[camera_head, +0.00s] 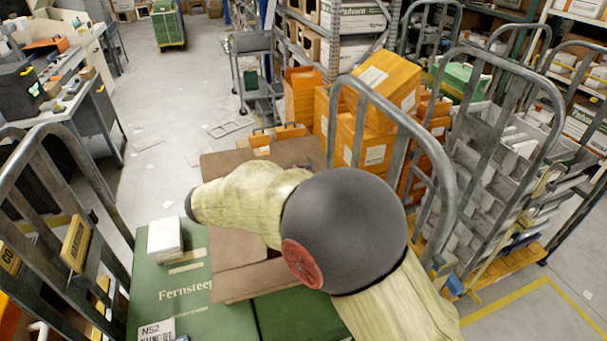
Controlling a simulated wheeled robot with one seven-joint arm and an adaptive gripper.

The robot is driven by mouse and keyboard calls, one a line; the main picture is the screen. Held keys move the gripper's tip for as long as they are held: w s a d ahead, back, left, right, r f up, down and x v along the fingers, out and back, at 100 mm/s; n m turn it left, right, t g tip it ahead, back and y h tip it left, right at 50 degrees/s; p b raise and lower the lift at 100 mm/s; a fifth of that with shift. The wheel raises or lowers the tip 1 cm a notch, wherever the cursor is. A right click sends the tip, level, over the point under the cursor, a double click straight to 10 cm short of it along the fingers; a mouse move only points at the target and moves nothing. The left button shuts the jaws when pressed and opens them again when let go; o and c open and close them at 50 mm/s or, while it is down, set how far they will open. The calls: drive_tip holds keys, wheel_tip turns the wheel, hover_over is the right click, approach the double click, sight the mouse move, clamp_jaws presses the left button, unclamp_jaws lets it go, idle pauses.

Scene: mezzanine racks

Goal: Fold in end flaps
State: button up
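A brown cardboard box (232,248) lies on a trolley between metal rails, largely hidden behind my arm. One brown flap (290,150) spreads out on its far side, and another brown panel (262,283) shows on its near side. I cannot tell how far the end flaps are folded. My arm reaches across the box from the lower right and ends in a dark rim at the left, over the box's left edge. My gripper's fingers do not show.
A green "Fernsteep" box (180,285) lies beside and below the brown box, with a white block (165,238) on it. Curved metal rails stand at left (75,135) and right (440,165). Orange boxes (385,90) stack behind. Open floor lies at upper left.

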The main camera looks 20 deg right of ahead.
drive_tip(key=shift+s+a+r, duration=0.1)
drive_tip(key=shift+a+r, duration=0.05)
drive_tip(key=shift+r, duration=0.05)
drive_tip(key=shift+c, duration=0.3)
